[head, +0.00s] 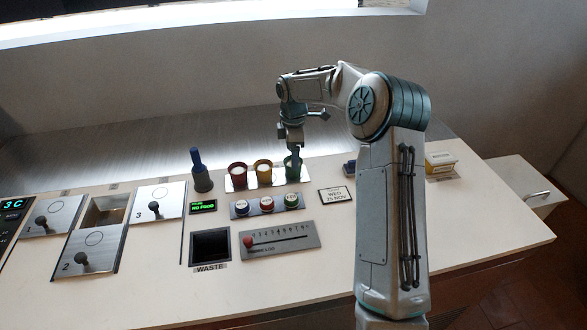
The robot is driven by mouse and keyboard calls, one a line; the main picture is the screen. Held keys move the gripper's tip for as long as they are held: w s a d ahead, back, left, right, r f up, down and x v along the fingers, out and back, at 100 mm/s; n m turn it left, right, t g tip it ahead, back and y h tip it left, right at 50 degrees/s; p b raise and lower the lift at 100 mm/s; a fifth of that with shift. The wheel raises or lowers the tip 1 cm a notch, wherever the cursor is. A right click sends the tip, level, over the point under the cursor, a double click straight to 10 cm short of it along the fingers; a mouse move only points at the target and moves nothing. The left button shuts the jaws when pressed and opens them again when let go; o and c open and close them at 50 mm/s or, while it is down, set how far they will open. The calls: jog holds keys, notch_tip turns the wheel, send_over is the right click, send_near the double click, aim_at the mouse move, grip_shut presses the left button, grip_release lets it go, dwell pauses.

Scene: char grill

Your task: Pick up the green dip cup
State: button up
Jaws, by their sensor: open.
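The green dip cup (293,173) stands at the right end of a row of three cups on a light tray, right of the yellow cup (264,173) and the red cup (238,175). My gripper (294,158) points down right at the green cup's top and hides part of its rim. The jaws are open. I cannot tell from this view whether the fingers touch the cup or are around its rim.
A date card (336,196) and a yellow box (440,164) are to the right.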

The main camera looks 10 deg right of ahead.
aim_at(290, 174)
jog(key=shift+f+p, duration=0.85)
jog(key=shift+f, duration=2.05)
jog(key=c, duration=1.1)
jog(key=shift+r, duration=0.1)
